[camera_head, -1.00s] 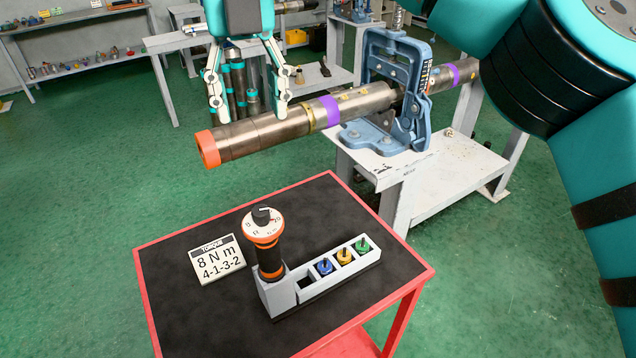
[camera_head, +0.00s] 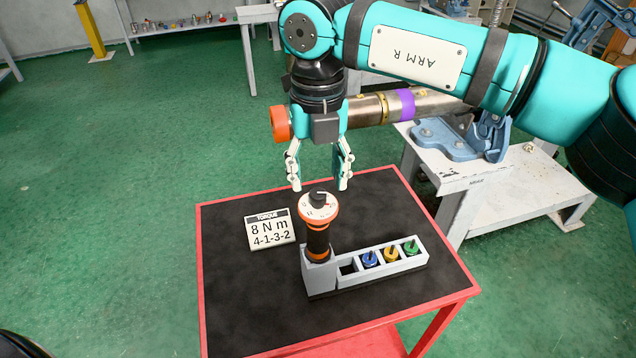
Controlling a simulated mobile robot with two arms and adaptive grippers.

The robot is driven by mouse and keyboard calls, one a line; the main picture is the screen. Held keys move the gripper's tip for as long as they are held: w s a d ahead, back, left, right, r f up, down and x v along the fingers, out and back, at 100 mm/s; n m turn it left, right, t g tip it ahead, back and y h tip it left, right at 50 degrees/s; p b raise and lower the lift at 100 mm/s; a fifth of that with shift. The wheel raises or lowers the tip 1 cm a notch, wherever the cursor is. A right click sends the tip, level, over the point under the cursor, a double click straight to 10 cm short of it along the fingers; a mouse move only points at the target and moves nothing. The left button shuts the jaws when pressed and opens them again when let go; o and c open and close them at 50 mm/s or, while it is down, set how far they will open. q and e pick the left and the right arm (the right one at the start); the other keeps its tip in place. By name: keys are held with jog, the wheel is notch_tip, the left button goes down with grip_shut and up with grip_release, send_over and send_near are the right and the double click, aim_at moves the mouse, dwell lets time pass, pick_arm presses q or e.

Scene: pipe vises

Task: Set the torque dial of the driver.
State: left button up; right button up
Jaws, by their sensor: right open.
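The driver (camera_head: 318,238) stands upright in a grey holder (camera_head: 319,276) on the red-edged table. It has an orange and black body, and a white dial (camera_head: 318,207) with a black knob (camera_head: 317,197) on top. My right gripper (camera_head: 321,188) points down just above and behind the dial, its two fingers spread apart with nothing between them. A sign (camera_head: 269,229) left of the driver reads "TORQUE 8 N m 4-1-3-2". The dial's numbers are too small to read. My left gripper is not in view.
The holder's tray has an empty slot and blue (camera_head: 370,258), yellow (camera_head: 391,254) and green (camera_head: 411,247) bits. The black tabletop (camera_head: 240,310) is clear at front left.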

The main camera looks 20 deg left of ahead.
aim_at(318, 193)
jog(key=shift+f, duration=1.8)
grip_shut()
